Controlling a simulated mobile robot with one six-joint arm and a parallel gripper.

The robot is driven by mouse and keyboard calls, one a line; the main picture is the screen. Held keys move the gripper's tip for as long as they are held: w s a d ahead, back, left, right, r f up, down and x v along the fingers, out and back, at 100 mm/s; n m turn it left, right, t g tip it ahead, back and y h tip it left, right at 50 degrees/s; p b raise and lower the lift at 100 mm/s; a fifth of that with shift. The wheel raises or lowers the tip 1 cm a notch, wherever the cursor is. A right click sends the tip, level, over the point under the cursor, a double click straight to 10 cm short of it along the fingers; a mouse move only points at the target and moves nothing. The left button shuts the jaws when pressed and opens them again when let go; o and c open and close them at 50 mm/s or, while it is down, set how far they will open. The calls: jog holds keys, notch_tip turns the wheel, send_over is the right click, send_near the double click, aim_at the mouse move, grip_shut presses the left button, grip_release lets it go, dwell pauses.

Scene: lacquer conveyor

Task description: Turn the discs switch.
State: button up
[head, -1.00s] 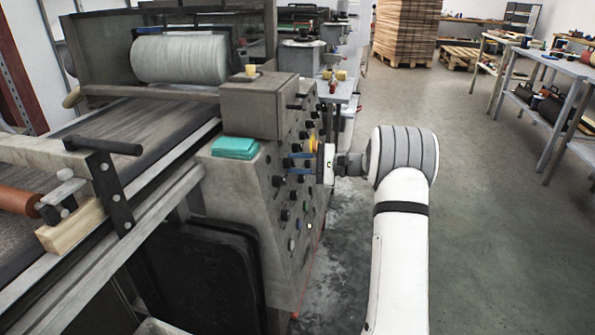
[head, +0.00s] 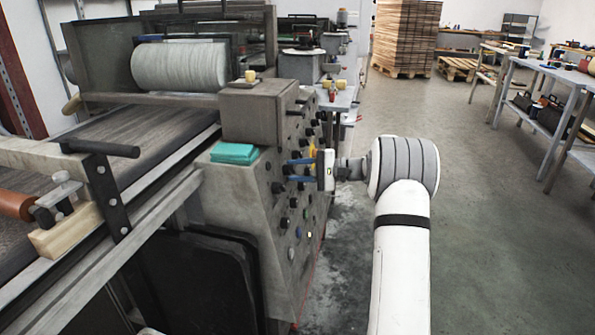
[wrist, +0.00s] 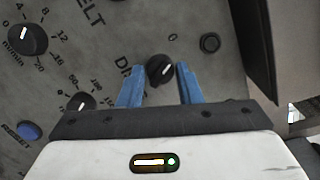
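In the wrist view a black round knob with a white pointer mark (wrist: 160,70) sits on the grey panel. A label beginning "DI" is beside it, its remainder hidden behind the knob and a finger. My gripper (wrist: 158,75) is open, with one blue finger on each side of the knob and a visible gap to each. Whether the fingertips reach knob depth is unclear. In the head view my gripper (head: 297,170) points left at the machine's control panel (head: 262,215), and the knob facing it cannot be singled out.
Other dials (wrist: 28,38) (wrist: 80,103), a blue RESET button (wrist: 28,131) and a black button (wrist: 210,43) are nearby on the panel. A dark edge (wrist: 262,40) stands at right. Teal cloths (head: 235,153) lie on the machine.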

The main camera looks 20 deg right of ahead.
jog(key=o, duration=0.4)
jog(key=shift+c, duration=0.2)
jog(key=p+v, duration=0.1)
jog(key=v, duration=0.6)
jog(key=shift+s+d+p, duration=0.2)
jog(key=shift+d+p, duration=0.2)
jog(key=s+a+r+n+g+h+p, duration=0.3)
jog(key=s+a+r+g+h+p, duration=0.3)
jog(key=s+a+r+p, duration=0.85)
jog(key=s+r+n+t+h+p, duration=0.1)
jog(key=s+r+h+p, duration=0.3)
jog(key=s, duration=0.7)
jog(key=s+r+n+t+h+p, duration=0.1)
jog(key=s+r+n+h+p, duration=0.3)
jog(key=s, duration=0.7)
jog(key=d+h+p, duration=0.1)
jog(key=h+p, duration=0.1)
jog(key=shift+s+r+n+p, duration=0.2)
jog(key=shift+r+n+p, duration=0.1)
jog(key=shift+r, duration=0.05)
